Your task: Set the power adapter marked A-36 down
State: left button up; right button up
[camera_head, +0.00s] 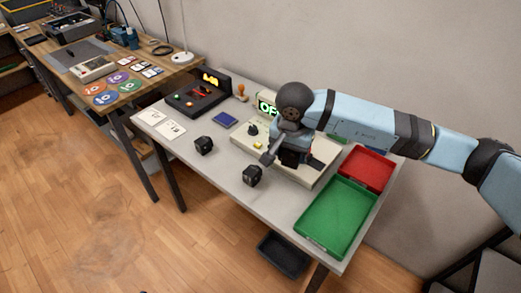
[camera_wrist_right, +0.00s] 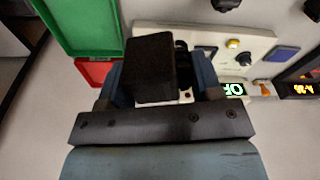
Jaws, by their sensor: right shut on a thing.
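My right gripper (camera_head: 288,155) is over the pale console (camera_head: 305,172) on the grey table. It is shut on a black, box-shaped power adapter (camera_wrist_right: 150,68), which fills the space between the fingers in the wrist view. No marking is readable on it, and in the head view the gripper mostly hides it. I cannot tell whether it touches the console. Two similar black adapters stand on the table in front of the console, one nearer (camera_head: 252,175) and one farther left (camera_head: 204,145); their marks are too small to read. My left gripper is not in view.
A green tray (camera_head: 336,218) and a red tray (camera_head: 367,168) lie right of the console, both looking empty. A lit green display (camera_head: 267,104) stands behind it. The table's front strip is partly clear.

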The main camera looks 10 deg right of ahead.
jog(key=w+a+r+m+b, duration=0.2)
jog(key=m+b, duration=0.1)
jog(key=b, duration=0.2)
send_over(277, 194)
jog(key=f, duration=1.4)
jog(key=shift+s+a, duration=0.15)
jog(key=shift+a, duration=0.1)
jog(key=shift+h, duration=0.3)
jog(key=shift+f, duration=2.65)
jog(key=shift+f+b, duration=0.15)
jog(key=shift+b, duration=0.25)
jog(key=o, duration=1)
